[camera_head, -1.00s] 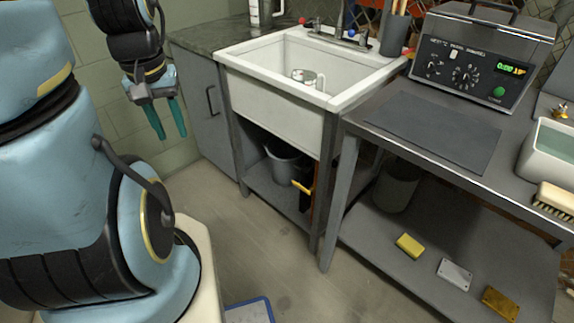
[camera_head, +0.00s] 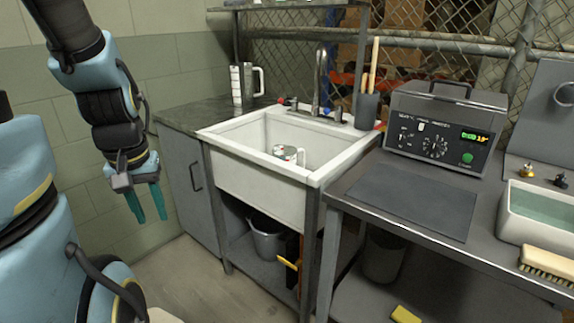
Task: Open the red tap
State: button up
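The white sink (camera_head: 262,182) stands in the middle, with a metal faucet (camera_head: 319,82) at its back edge. A small tap handle with a red mark (camera_head: 292,103) sits left of the spout. The other tap handle (camera_head: 338,112) is right of the spout. How far the red tap is turned is too small to tell.
A mug (camera_head: 287,154) is in the sink basin. A tall steel cup (camera_head: 247,84) stands on the left counter. A holder with wooden handles (camera_head: 367,110) is right of the faucet. An ultrasonic cleaner (camera_head: 446,128) stands on the right bench. A shelf spans above the faucet.

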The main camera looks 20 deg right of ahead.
aim_at(295, 99)
jog(key=i+l+u, duration=0.2)
jog(key=l, duration=0.25)
jog(key=l+u, duration=0.2)
jog(key=l, duration=0.2)
jog(key=i+l+u, duration=0.2)
jog(key=l, duration=0.3)
jog(key=k, duration=0.05)
